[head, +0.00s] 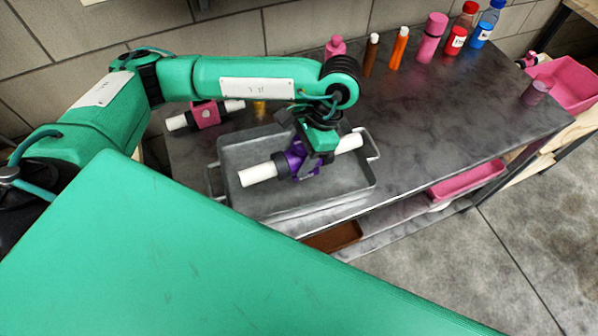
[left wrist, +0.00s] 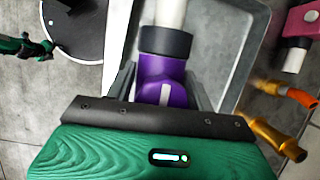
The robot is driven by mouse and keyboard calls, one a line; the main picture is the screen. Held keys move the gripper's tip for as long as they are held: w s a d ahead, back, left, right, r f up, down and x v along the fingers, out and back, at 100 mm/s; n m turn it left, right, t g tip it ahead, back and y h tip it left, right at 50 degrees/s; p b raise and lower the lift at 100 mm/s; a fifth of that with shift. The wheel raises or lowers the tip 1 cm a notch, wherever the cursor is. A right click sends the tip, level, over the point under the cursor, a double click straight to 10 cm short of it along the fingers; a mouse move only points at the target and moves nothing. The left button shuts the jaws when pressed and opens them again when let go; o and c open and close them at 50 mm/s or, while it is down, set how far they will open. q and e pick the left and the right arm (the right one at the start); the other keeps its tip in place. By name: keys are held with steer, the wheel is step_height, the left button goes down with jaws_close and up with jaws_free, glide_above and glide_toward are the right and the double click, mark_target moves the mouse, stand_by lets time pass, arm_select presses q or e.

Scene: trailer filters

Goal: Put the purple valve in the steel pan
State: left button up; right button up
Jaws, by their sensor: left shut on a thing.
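The purple valve (head: 297,160) has white pipe ends and dark collars. My left gripper (head: 312,168) is shut on its purple middle. The valve is over the steel pan (head: 345,194), a grey rectangular tray with side handles on the dark counter. I cannot tell whether the valve touches the pan floor. In the left wrist view the purple valve (left wrist: 163,85) sits between my left gripper's fingers (left wrist: 165,92), with the steel pan (left wrist: 235,50) beneath it. My right gripper does not show.
A pink valve (head: 206,114) with white ends lies behind the pan. Several bottles, including a pink one (head: 431,38) and a red one (head: 460,30), stand along the back wall. A pink bin (head: 566,82) is at far right. The counter's middle right is clear.

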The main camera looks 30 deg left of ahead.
mark_target(299, 166)
arm_select(q)
step_height(299, 166, down, 4)
steer(key=shift+f, duration=0.45)
steer(key=shift+f+p, duration=0.45)
steer(key=shift+f, duration=1.55)
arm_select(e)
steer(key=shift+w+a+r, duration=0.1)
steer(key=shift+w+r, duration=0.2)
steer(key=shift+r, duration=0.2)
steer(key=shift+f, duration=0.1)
arm_select(q)
steer(key=shift+f+b, duration=0.2)
steer(key=shift+b, duration=0.1)
steer(key=o, duration=1.2)
steer(key=shift+c, duration=0.2)
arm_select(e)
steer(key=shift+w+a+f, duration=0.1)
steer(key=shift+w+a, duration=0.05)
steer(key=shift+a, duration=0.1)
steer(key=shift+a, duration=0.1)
